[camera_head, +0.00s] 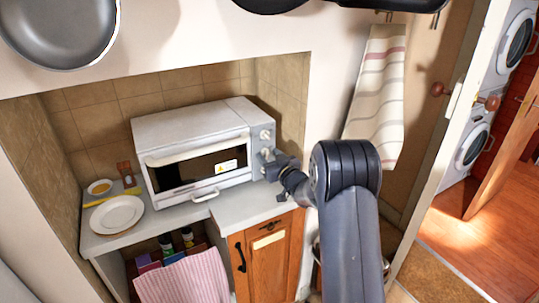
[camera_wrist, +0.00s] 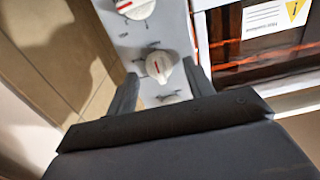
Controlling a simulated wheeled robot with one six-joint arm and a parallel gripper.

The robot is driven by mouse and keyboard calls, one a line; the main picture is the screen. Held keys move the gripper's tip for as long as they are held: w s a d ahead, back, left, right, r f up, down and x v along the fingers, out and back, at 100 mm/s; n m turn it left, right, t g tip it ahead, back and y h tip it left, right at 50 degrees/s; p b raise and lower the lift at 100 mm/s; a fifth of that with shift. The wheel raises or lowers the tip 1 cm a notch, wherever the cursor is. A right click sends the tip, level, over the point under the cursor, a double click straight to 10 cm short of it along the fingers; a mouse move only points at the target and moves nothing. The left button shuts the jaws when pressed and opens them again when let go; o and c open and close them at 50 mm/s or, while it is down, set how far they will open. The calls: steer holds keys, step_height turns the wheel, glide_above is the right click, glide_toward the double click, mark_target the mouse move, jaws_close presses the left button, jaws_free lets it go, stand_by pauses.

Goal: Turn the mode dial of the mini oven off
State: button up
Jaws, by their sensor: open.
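The white mini oven (camera_head: 190,122) stands on the counter in the tiled niche, its door shut. Its control panel runs along the right side of the door. Another white dial with a red mark (camera_wrist: 136,8) shows at the top edge. Which one is the mode dial is not readable. In the head view, my gripper (camera_head: 267,158) is at the panel, partly hiding it.
A white plate (camera_head: 117,215) and a small bowl (camera_head: 100,187) are on the counter left of the oven. The niche's side wall (camera_head: 282,95) is close on the right. A striped towel (camera_head: 378,95) hangs farther right.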

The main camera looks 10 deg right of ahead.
steer(key=shift+w+a, duration=0.1)
steer(key=shift+w, duration=0.05)
steer(key=c, duration=0.9)
steer(key=shift+c, duration=0.2)
